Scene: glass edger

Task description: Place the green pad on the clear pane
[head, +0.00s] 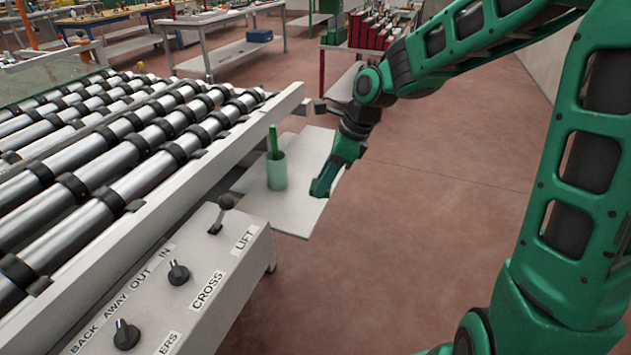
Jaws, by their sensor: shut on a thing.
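My gripper (323,186) hangs low over the right side of a grey shelf beside the roller table, right of a pale green cup (277,172). It is shut on a small green thing that I take for the green pad; its outline blends with my green gripper. I cannot tell whether it touches the shelf. I cannot clearly make out the clear pane; a faint greenish, see-through area (40,76) lies beyond the rollers at the far left, and I cannot tell if that is it.
The cup on the grey shelf (292,218) holds a green stick. The roller table (120,150) fills the left. A control box (205,275) with a lever and knobs stands at the front. Red floor is clear at right; benches and a red rack stand behind.

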